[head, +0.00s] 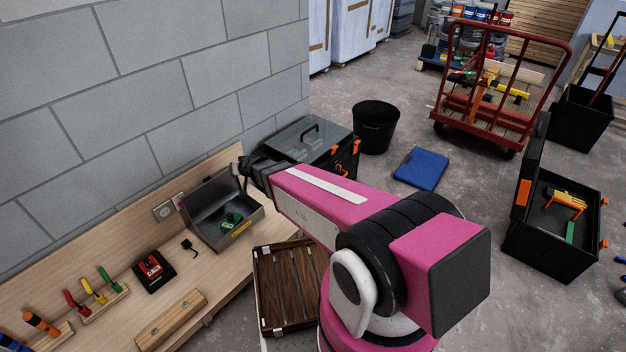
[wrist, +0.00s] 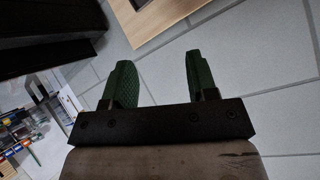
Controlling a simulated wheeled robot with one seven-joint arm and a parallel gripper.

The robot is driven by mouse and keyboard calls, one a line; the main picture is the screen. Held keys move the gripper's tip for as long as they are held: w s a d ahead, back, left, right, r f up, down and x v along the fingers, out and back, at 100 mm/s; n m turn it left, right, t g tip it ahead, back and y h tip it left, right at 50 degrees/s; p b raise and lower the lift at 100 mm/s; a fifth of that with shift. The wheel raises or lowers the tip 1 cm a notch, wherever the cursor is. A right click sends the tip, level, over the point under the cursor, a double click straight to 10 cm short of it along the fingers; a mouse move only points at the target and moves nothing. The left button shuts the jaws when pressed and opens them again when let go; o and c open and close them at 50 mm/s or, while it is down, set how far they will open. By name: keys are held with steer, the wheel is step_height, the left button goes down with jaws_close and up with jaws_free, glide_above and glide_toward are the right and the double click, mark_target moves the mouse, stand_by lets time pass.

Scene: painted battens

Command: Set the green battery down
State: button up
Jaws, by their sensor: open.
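A green and dark object (head: 232,220), which looks like the green battery, lies inside an open grey metal bin (head: 247,230) on the wooden bench. My gripper (wrist: 158,78) is open in the wrist view, with its two green fingers apart and nothing between them. In the head view my arm reaches across to the area above and behind the bin, and the gripper itself is too small and dark there to make out well. The battery is not clearly visible in the wrist view.
The bench (head: 225,285) also holds a red and black device (head: 153,271), a screwdriver rack (head: 104,303) and a wooden block (head: 170,318). A block wall (head: 150,80) rises behind. A black toolbox (head: 312,138) and a slatted brown crate (head: 290,285) stand close by.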

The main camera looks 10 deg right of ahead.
steer(key=s+d+r+g+h, duration=0.2)
steer(key=s+d+r+g, duration=0.1)
steer(key=s+d, duration=0.6)
steer(key=s+d+r+m+g+h, duration=0.1)
steer(key=s+d+r+g+h, duration=0.2)
steer(key=d, duration=1.4)
steer(key=s+g, duration=0.3)
steer(key=s, duration=0.4)
steer(key=shift+s+d+r, duration=0.2)
steer(key=shift+s+r, duration=0.1)
steer(key=shift+r, duration=0.05)
